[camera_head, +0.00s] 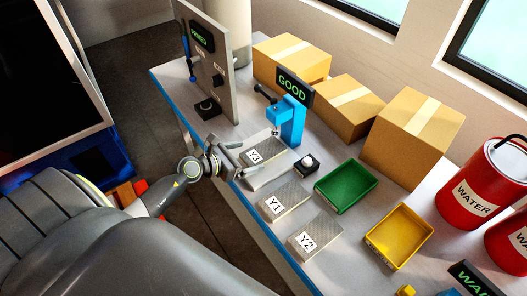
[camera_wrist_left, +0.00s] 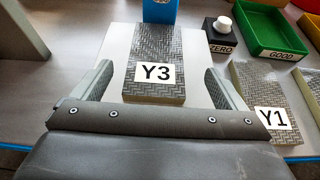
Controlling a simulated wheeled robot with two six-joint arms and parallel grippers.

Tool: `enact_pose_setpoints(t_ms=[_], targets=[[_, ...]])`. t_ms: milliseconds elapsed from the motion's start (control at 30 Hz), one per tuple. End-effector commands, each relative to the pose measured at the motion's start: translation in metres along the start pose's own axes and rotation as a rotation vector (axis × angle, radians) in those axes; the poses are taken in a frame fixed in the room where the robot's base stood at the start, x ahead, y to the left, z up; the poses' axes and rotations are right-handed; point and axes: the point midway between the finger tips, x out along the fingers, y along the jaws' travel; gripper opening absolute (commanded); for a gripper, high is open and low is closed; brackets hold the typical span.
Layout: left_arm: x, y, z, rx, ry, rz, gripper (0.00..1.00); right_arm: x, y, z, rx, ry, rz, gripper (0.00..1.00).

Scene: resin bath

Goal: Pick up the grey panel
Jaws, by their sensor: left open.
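A grey woven-textured panel labelled Y3 (camera_head: 266,148) lies flat on a pale plate (camera_head: 283,169) in front of a blue stand. It also shows in the left wrist view (camera_wrist_left: 155,42). Similar grey panels labelled Y1 (camera_head: 288,198) and Y2 (camera_head: 320,232) lie nearer on the table. My left gripper (camera_head: 237,160) is open at the front end of the Y3 panel. In the left wrist view its fingers stand on either side of Y3, with visible gaps. Whether they reach down to the panel's level is unclear. My right gripper is not in view.
The blue stand (camera_head: 291,120) carries a GOOD display (camera_head: 294,86). A ZERO button box (camera_head: 307,166), a green tray (camera_head: 346,187) and a yellow tray (camera_head: 398,237) stand to the right. Cardboard boxes (camera_head: 413,137) and red WATER buckets (camera_head: 483,186) line the back. An upright grey board (camera_head: 214,70) stands left.

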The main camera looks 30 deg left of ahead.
Motion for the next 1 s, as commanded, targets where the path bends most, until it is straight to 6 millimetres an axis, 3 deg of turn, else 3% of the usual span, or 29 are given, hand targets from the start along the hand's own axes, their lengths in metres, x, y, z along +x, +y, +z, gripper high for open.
enact_pose_setpoints(t_ms=[433,767,1000], targets=[[0.046,0.004,-0.004,-0.003,0.000,0.000,0.94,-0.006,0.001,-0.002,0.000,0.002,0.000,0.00],[0.052,0.004,-0.005,0.000,0.001,0.000,0.94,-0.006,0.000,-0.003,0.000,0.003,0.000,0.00],[0.052,0.005,-0.005,-0.001,0.001,0.000,0.64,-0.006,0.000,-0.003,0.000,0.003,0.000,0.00]])
